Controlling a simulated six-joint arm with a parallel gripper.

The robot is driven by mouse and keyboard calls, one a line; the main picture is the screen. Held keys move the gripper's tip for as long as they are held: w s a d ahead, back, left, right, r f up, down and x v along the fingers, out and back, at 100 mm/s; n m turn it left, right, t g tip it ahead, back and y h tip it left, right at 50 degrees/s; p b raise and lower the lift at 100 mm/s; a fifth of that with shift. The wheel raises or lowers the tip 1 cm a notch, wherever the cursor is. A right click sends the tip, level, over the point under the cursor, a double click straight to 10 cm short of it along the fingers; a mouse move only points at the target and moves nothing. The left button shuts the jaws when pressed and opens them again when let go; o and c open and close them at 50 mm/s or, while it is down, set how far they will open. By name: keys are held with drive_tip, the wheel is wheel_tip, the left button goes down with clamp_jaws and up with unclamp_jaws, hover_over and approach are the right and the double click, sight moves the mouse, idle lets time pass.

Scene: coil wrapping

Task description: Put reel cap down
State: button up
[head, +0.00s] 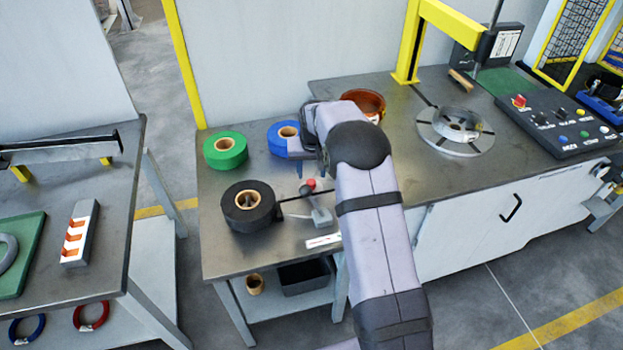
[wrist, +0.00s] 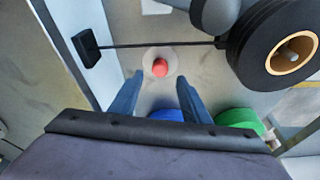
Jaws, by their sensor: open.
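The reel cap, which I take to be the pale disc with a red knob (wrist: 160,68), lies on the table beyond my fingertips in the wrist view. In the head view its red knob (head: 311,183) shows just below my gripper. My gripper (wrist: 160,79) is open, with its two blue fingers apart and nothing visible held between them. The knob appears between the fingertips in the wrist view, but I cannot tell the height gap. A black tape reel (head: 248,206) with a tan core lies on the table to the left; it also shows in the wrist view (wrist: 262,60).
A green reel (head: 225,150) and a blue reel (head: 281,136) lie at the back. A thin dark rod (wrist: 160,45) passes close by the cap. A brown ring-shaped container (head: 365,101) stands behind my arm. A round grey turntable (head: 455,130) is on the right bench.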

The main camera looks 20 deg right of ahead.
drive_tip(key=shift+b+v, duration=0.35)
drive_tip(key=shift+v, duration=2.5)
drive_tip(key=shift+a, duration=0.1)
drive_tip(key=shift+n, duration=0.4)
drive_tip(key=s+a+r, duration=0.1)
drive_tip(key=s, duration=0.1)
drive_tip(key=s+a+r, duration=0.1)
drive_tip(key=s, duration=0.1)
drive_tip(key=s+a+r, duration=0.1)
drive_tip(key=s, duration=0.2)
drive_tip(key=shift+s+a, duration=0.1)
drive_tip(key=shift+a, duration=0.2)
drive_tip(key=s+g+p, duration=0.1)
drive_tip(key=s+p, duration=0.1)
drive_tip(key=s, duration=1.2)
drive_tip(key=s+a+f+n+g+p, duration=0.1)
drive_tip(key=s+g, duration=0.1)
drive_tip(key=s, duration=1.2)
drive_tip(key=shift+a+y+p, duration=0.25)
drive_tip(key=shift+y+p, duration=0.05)
drive_tip(key=shift+p, duration=0.05)
